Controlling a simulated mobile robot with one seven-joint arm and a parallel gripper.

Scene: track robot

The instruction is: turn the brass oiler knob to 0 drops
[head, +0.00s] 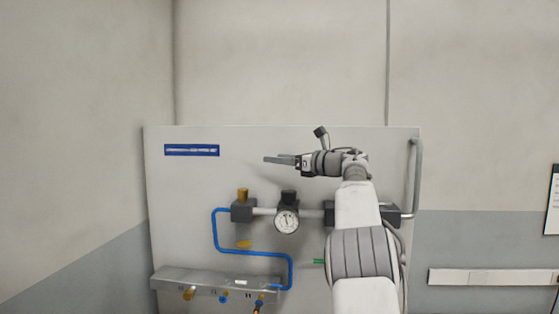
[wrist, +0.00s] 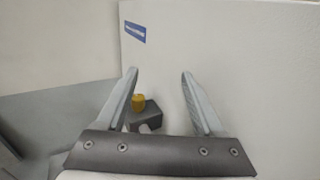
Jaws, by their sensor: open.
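The brass oiler knob (head: 242,194) is a small yellow-gold knob standing on top of a dark block (head: 243,212) at the left end of the pipe row on the grey panel. In the wrist view the brass knob (wrist: 139,102) shows between my fingers, nearer the left one, with the dark block (wrist: 146,117) below it. My gripper (head: 268,160) is open and empty, above and to the right of the knob in the head view, pointing left. It also shows in the wrist view (wrist: 158,73). The knob's markings are too small to read.
A round gauge (head: 287,220) with a black knob (head: 289,196) sits right of the oiler. A blue hose (head: 215,235) loops down to a grey ledge (head: 210,280) with several fittings. A blue label (head: 192,150) is at upper left. My arm covers the panel's right part.

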